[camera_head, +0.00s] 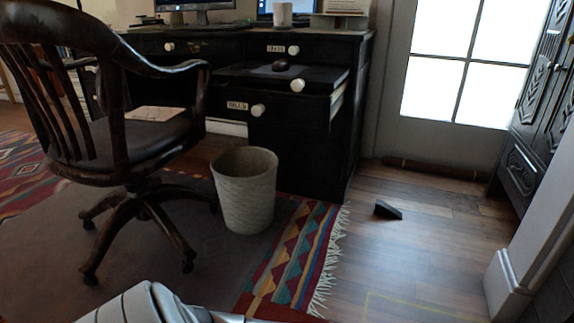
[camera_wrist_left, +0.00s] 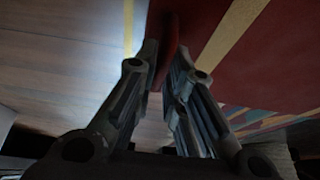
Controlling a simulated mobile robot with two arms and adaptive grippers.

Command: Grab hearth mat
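A dark red mat with a tan stripe, which I take for the hearth mat (camera_wrist_left: 285,55), fills the upper right of the left wrist view. My left gripper (camera_wrist_left: 166,58) has its dark fingers close together on either side of a red fold at the mat's edge, and appears shut on it. The fingertips partly hide the fold. In the head view my white left arm comes in at the bottom edge, and its fingers are mostly cut off there. My right gripper is not in view.
A patterned fringed rug (camera_head: 298,255) lies ahead, with a waste basket (camera_head: 246,190) and a wooden swivel chair (camera_head: 120,120) on it. A dark desk (camera_head: 300,150) has drawers pulled out. A dark wedge (camera_head: 388,210) lies on the wood floor, otherwise mostly clear at right.

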